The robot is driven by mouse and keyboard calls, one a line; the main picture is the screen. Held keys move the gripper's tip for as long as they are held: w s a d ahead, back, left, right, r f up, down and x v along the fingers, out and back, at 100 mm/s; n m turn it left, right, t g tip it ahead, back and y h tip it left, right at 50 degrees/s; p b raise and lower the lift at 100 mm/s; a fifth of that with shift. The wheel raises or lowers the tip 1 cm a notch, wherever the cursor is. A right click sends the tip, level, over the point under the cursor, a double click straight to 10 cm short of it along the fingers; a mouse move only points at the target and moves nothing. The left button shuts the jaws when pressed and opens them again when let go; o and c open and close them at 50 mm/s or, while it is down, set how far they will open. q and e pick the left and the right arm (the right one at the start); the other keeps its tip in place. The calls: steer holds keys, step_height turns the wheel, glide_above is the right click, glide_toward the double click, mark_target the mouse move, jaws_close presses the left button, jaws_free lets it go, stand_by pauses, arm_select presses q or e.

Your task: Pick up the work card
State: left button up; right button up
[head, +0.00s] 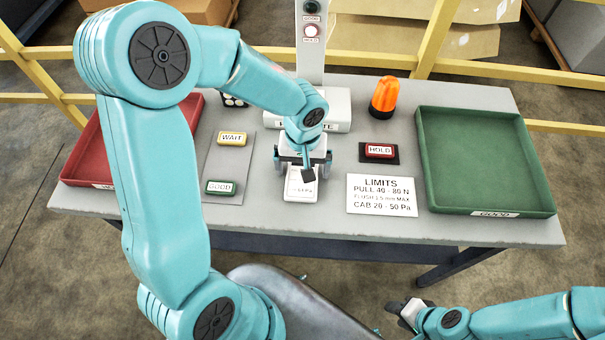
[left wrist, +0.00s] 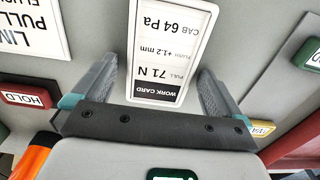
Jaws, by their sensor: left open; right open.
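The work card (head: 300,187) is a white card with a black header, flat on the grey table in the middle of the head view. In the left wrist view the work card (left wrist: 166,50) appears upside down and reads 71 N, +1.2 mm and CAB 64 Pa. My left gripper (left wrist: 157,70) is open above the card, with one finger on each side of it; no grip on it shows. In the head view my left gripper (head: 305,162) partly hides the card's far end. My right gripper (head: 409,311) is open and empty, low in front of the table.
A green tray (head: 424,160) stands at right and a red tray (head: 80,160) at left, partly behind my left arm. Near the card are a limits sign (head: 381,195), a red HOLD button (head: 379,151), yellow WAIT (head: 232,138) and green GOOD (head: 220,187) buttons, and an orange beacon (head: 384,97).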

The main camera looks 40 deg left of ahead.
arm_select(q)
steer(key=shift+s, duration=0.1)
steer(key=c, duration=1)
steer(key=shift+c, duration=0.2)
step_height(320, 180, up, 20)
steer(key=p, duration=0.1)
